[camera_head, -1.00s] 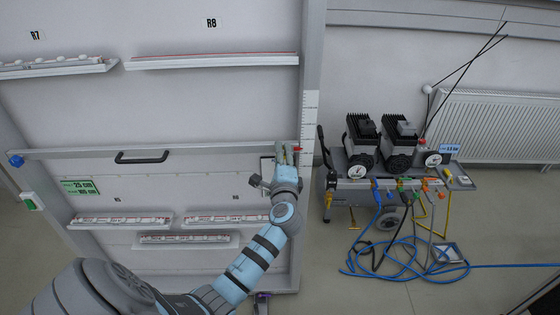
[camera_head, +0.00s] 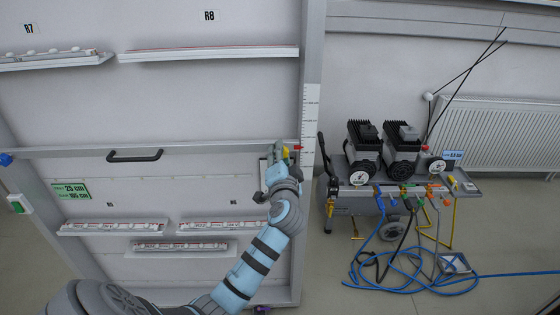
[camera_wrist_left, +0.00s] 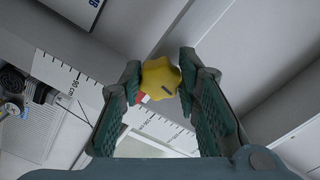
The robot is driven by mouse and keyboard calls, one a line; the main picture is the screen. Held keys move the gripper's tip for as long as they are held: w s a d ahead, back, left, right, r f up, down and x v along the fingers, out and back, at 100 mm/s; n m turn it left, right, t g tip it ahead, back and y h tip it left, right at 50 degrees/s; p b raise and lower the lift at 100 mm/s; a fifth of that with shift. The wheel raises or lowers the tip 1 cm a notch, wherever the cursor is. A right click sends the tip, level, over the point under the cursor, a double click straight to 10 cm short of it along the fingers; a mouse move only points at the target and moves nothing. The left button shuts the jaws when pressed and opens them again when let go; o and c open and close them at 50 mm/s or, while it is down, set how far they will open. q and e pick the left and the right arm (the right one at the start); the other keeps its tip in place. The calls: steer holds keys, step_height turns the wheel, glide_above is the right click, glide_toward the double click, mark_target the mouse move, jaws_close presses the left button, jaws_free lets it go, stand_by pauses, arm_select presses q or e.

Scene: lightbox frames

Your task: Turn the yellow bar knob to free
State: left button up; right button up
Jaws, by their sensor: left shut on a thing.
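The yellow bar knob (camera_wrist_left: 160,78) is lobed and has a short dark mark on its face. In the left wrist view it sits between the two fingertips of my left gripper (camera_wrist_left: 158,84), which is shut on it. In the head view a bit of the yellow knob (camera_head: 286,151) shows at the right end of the grey crossbar (camera_head: 210,151), beside my left gripper (camera_head: 277,158). The gripper and wrist partly cover that end of the bar. I cannot read any free or locked label. My right gripper is not in view.
A vertical measuring scale (camera_head: 311,120) runs beside the frame post. A black handle (camera_head: 135,155) is on the bar. A compressor cart (camera_head: 385,175) with loose blue hoses (camera_head: 405,283) stands to the right. Shelves with white strips (camera_head: 210,54) are on the panel.

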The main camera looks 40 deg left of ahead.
arm_select(q)
steer(key=shift+w+r+n+b, duration=0.1)
steer(key=shift+r+n+b, duration=0.25)
steer(key=shift+n, duration=0.45)
steer(key=o, duration=1.2)
steer(key=shift+f, duration=0.1)
steer(key=shift+c, duration=0.2)
steer(key=shift+f, duration=0.1)
steer(key=v, duration=1.2)
